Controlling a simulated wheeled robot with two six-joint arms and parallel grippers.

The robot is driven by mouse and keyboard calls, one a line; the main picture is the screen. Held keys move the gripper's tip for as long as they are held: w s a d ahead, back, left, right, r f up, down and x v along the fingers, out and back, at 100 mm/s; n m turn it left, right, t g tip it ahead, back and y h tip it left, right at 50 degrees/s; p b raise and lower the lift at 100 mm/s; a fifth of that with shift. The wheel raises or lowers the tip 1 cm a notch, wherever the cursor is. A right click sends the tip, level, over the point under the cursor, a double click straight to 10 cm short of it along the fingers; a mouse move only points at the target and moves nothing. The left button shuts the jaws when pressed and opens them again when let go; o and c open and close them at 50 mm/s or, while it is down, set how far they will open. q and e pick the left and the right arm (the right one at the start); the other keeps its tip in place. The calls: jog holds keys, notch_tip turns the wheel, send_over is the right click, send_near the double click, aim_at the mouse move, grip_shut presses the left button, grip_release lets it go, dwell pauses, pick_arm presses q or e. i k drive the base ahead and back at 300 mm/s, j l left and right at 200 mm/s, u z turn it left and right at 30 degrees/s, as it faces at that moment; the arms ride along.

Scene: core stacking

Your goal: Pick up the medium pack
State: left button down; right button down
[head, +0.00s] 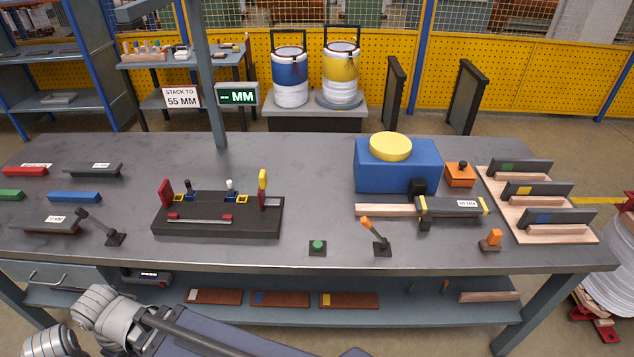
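Several flat dark packs lie on the workbench, and I cannot tell by label which one is the medium pack. On a pale wooden board (490,181) at the right lie a pack with a green mark (535,165), one with a yellow mark (545,189) and one with a blue mark (568,217), in a row from back to front. Two more dark labelled packs lie at the left, one at the back (100,170) and one at the front (30,224). My silver arm links show at the lower left; neither gripper shows.
A black fixture (215,225) stands left of the middle. A blue block with a yellow knob (398,165) stands right of it, behind a clamped bar (385,210). Small levers and a green button (317,246) line the front. The bench centre is clear. A sign (182,96) reads "STACK TO 55 MM".

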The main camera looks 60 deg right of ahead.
aim_at(424, 205)
jog(key=z, duration=2.9)
